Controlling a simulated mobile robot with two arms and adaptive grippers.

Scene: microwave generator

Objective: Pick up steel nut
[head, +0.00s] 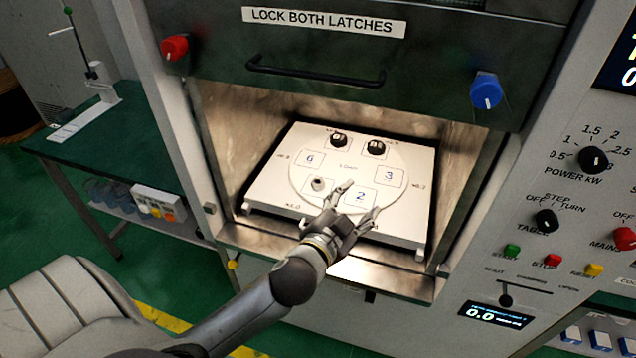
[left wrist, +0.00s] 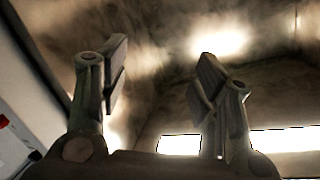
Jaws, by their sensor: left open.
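A small grey metal piece, which looks like the steel nut (head: 318,184), sits on the left part of a round white plate (head: 341,168) inside the open chamber. My left gripper (head: 359,199) reaches into the chamber from the front, over the square marked 2. It is open and empty, just right of the nut, with its fingers spread. In the left wrist view my left gripper (left wrist: 160,85) shows two parted fingers against the chamber walls, and the nut is not seen there. My right gripper is not in view.
Two dark round pieces (head: 338,139) (head: 376,148) stand at the back of the plate. The raised door (head: 330,75) with its black handle hangs above the opening. Metal chamber walls (head: 232,140) close in the sides. A green side table (head: 110,150) stands at left.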

